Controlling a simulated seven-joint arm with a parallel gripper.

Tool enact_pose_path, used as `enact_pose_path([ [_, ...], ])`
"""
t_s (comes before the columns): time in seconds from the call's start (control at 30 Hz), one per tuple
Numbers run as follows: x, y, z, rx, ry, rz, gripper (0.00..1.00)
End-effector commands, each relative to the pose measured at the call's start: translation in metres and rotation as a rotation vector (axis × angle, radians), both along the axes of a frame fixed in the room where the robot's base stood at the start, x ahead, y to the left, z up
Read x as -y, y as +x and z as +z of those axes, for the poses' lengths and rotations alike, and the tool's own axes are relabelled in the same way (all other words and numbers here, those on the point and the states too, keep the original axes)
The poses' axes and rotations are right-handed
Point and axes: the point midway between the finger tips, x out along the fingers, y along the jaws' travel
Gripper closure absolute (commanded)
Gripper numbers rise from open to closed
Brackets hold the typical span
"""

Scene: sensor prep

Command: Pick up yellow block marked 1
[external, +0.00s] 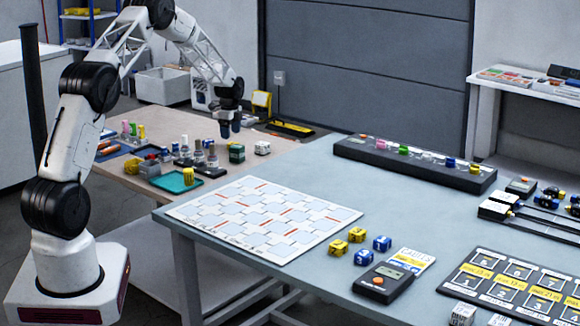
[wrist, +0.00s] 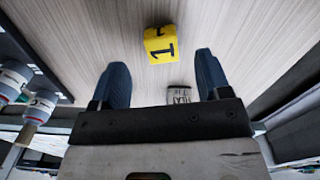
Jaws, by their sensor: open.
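A yellow block (wrist: 161,46) with a black 1 on its face lies on the wood-grain table, at the upper middle of the wrist view. My gripper (wrist: 160,62) is open and empty, with its two blue fingers spread to either side below the block in the picture. The block is not between the fingertips but just past them. In the external view my gripper (external: 231,130) hangs over the back of the wooden table, pointing down. I cannot pick out this block there.
A pale block with dark writing (wrist: 181,95) lies between the fingers in the wrist view. Bottles (wrist: 12,80) stand at the left. Other yellow blocks (external: 338,247) lie on the grey table.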

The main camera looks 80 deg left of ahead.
Motion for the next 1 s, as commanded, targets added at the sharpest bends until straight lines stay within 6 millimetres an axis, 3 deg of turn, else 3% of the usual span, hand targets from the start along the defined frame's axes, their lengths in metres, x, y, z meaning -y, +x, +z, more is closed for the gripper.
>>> enact_pose_path([
  [0.5, -0.001, 0.0, -0.048, -0.001, -0.001, 0.0, 0.3],
  [1.0, -0.001, 0.0, -0.05, -0.001, -0.001, 0.0, 0.3],
])
